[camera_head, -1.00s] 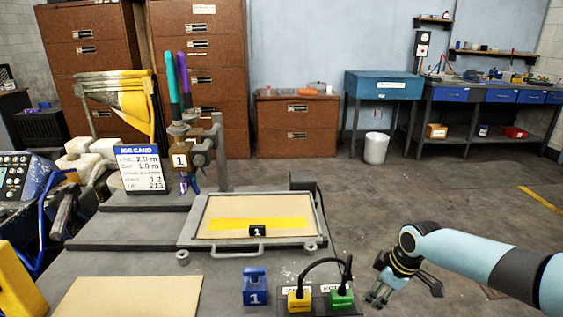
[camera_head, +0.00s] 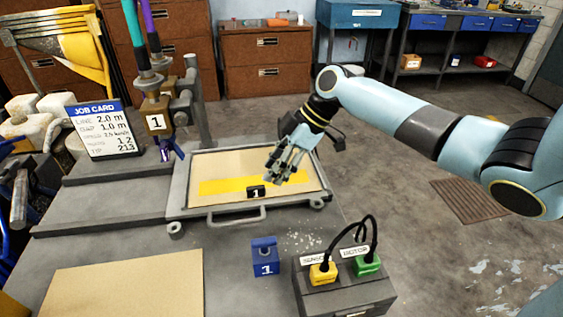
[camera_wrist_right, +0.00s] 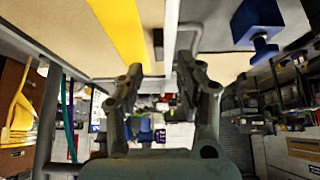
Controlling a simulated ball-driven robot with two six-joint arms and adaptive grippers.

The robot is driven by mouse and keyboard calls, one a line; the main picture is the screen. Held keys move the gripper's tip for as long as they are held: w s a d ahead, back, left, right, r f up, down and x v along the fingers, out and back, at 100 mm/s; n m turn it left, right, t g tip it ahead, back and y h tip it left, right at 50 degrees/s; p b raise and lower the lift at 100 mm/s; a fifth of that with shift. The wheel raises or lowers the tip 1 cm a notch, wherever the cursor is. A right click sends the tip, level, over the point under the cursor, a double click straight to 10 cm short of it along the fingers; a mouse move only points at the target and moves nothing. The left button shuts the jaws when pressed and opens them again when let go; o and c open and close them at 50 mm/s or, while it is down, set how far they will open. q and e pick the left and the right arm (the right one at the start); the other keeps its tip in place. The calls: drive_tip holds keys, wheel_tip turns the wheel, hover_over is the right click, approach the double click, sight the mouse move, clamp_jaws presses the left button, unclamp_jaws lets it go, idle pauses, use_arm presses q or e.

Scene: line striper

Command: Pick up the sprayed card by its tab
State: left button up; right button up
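The sprayed card (camera_head: 225,190) is a tan sheet with a yellow stripe. It lies in a grey tray (camera_head: 178,207) on the bench. A small black tab marked 1 (camera_head: 256,192) stands at the card's front edge. In the right wrist view the yellow stripe (camera_wrist_right: 122,28) and the dark tab (camera_wrist_right: 158,44) show at the top. My right gripper (camera_head: 277,178) is over the right part of the card, just behind and right of the tab. Its fingers (camera_wrist_right: 163,85) are apart, with nothing between them. My left gripper is not in view.
A blue block marked 1 (camera_head: 265,257) stands in front of the tray. A dark box with yellow and green plugs (camera_head: 345,290) is right of it. A blank tan board (camera_head: 125,288) lies front left. A job card (camera_head: 100,130) and a nozzle post (camera_head: 157,115) stand behind left.

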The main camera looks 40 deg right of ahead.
sight(258, 186)
drive_tip(key=b+x, duration=0.3)
drive_tip(key=x, duration=0.1)
drive_tip(key=shift+w+a+f, duration=0.1)
drive_tip(key=shift+f, duration=0.25)
drive_tip(key=shift+w+a+f, duration=0.15)
drive_tip(key=shift+f, duration=0.1)
drive_tip(key=shift+w+a+f+b, duration=0.1)
drive_tip(key=shift+a+f+b, duration=0.1)
drive_tip(key=shift+b, duration=0.1)
drive_tip(key=shift+f, duration=0.1)
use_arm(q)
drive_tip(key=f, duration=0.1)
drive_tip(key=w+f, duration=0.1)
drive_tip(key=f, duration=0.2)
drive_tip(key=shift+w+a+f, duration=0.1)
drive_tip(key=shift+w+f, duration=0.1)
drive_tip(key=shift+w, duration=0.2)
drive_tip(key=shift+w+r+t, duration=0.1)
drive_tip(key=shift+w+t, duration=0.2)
use_arm(e)
clamp_jaws()
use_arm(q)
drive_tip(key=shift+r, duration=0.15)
use_arm(e)
drive_tip(key=shift+r, duration=0.2)
